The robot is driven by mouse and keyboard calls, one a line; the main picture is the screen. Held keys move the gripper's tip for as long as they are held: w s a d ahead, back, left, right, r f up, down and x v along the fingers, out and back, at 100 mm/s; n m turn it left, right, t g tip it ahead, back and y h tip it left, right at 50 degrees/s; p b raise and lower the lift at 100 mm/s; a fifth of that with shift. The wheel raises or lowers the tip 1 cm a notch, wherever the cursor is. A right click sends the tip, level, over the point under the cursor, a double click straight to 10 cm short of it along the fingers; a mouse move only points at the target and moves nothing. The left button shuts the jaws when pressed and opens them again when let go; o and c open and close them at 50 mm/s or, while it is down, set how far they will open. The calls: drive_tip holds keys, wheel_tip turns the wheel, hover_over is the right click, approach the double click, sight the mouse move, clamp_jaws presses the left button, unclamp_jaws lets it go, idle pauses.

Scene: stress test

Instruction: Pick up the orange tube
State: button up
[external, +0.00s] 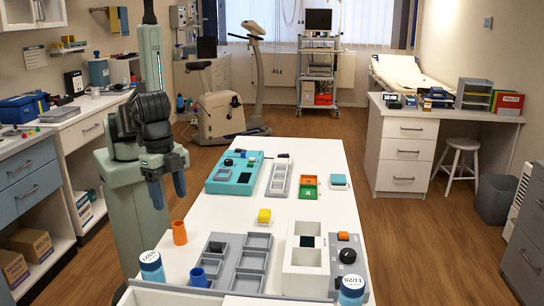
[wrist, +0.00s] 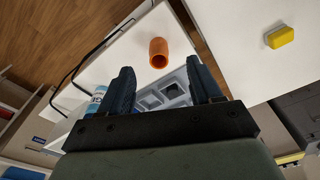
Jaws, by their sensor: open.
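The orange tube (external: 179,232) stands on the white table near its left edge in the external view. It also shows in the wrist view (wrist: 158,53), beyond and between my fingertips, with its dark open end visible. My gripper (external: 167,190) is open and empty, above and slightly left of the tube in the external view. Its two dark blue fingers spread apart in the wrist view (wrist: 160,78). The fingers appear clear of the tube.
A yellow block (external: 264,215) sits to the right. Bare table lies around the tube.

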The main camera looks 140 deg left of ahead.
sight(185, 235)
drive_tip(key=s+d+r, duration=0.2)
drive_tip(key=d, duration=0.4)
drive_tip(key=shift+w+a+f+n+t+y, duration=0.4)
drive_tip(key=shift+w+a+f+n, duration=0.6)
drive_tip(key=shift+f, duration=0.9)
drive_tip(key=shift+w+a+f+n+t+y, duration=0.35)
drive_tip(key=shift+w+a+f+n+y, duration=0.35)
drive_tip(key=shift+a+f, duration=0.9)
drive_tip(key=shift+w+a+f+n+t+y, duration=0.35)
drive_tip(key=shift+w+a+f+n, duration=0.45)
drive_tip(key=shift+f, duration=1.45)
drive_tip(key=shift+s, duration=0.1)
drive_tip(key=shift+c, duration=0.3)
drive_tip(key=c, duration=1)
drive_tip(key=shift+r, duration=0.1)
